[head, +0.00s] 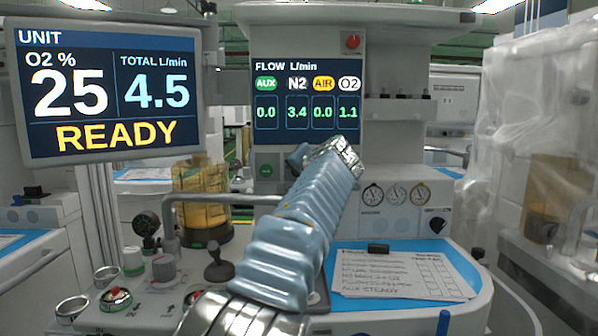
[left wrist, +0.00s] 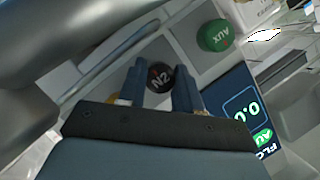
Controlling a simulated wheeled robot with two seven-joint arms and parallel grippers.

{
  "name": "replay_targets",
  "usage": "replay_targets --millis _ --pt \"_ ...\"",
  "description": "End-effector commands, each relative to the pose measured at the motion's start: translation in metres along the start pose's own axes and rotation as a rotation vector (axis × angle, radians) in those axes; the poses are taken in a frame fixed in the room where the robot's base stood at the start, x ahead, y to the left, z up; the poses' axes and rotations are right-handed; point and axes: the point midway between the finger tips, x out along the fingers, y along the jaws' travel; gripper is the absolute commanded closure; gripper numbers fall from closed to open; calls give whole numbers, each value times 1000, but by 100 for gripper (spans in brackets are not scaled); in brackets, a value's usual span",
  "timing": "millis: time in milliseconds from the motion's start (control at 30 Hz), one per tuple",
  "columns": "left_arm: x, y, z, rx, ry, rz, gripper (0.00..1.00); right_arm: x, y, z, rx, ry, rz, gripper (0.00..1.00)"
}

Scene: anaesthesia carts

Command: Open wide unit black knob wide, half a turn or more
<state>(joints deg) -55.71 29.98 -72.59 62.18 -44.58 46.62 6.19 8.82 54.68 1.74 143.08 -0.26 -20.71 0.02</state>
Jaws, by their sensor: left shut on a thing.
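The black knob marked N2 (left wrist: 160,78) shows in the left wrist view, between the two dark blue fingers of my left gripper (left wrist: 159,72). The gripper is shut on it, one finger on each side. In the head view my left gripper (head: 299,156) is at the panel below the flow screen, and the hand and arm hide the knob. The flow screen (head: 307,76) reads AUX 0.0, N2 3.4, AIR 0.0 and O2 1.1. My right gripper is not in view.
A green AUX knob (left wrist: 215,36) sits beside the N2 knob; it also shows in the head view (head: 265,171). The unit monitor (head: 110,88) reads READY, O2 25 and total 4.5. A metal rail (head: 215,199) stands left of my arm. A paper sheet (head: 400,273) lies on the worktop.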

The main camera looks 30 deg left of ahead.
Motion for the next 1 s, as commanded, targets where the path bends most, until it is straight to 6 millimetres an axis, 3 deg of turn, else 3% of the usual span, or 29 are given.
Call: replay_targets --millis 367,1000 --pt "1 0 1 -200 1 82 97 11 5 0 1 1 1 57" --pt "2 -2 3 -760 1 314 97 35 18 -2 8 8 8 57"
